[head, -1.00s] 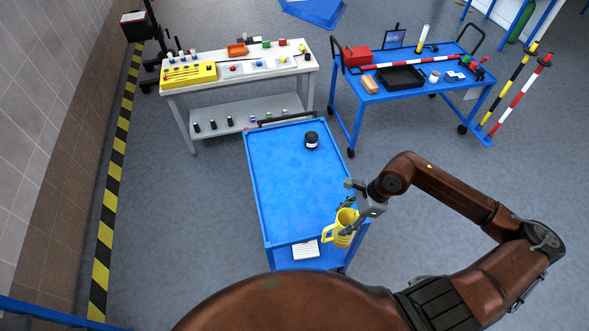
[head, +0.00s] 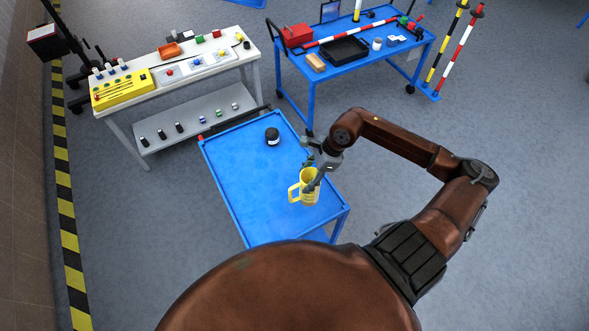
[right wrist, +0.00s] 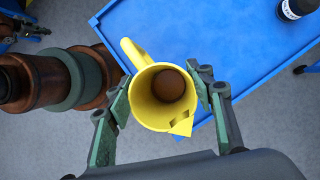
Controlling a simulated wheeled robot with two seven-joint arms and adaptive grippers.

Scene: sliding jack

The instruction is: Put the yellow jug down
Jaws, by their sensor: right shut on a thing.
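The yellow jug (head: 308,187) is in my right gripper (head: 317,180), over the right side of the blue cart top (head: 240,190) in the head view. In the right wrist view the jug (right wrist: 150,112) sits between the two fingers of my right gripper (right wrist: 165,98), seen from above, with its handle toward the upper left. A round brown shape shows inside its mouth. The blue cart's edge (right wrist: 110,45) passes beneath the jug there. I cannot tell whether the jug's base touches the cart. My left gripper is not in view.
A black jar (head: 272,137) stands on the cart's far part; the cart top left of the jug is clear. A white bench (head: 215,72) with a yellow box (head: 122,89) stands behind left. Another blue cart (head: 372,65) with a black tray (head: 344,50) stands behind right.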

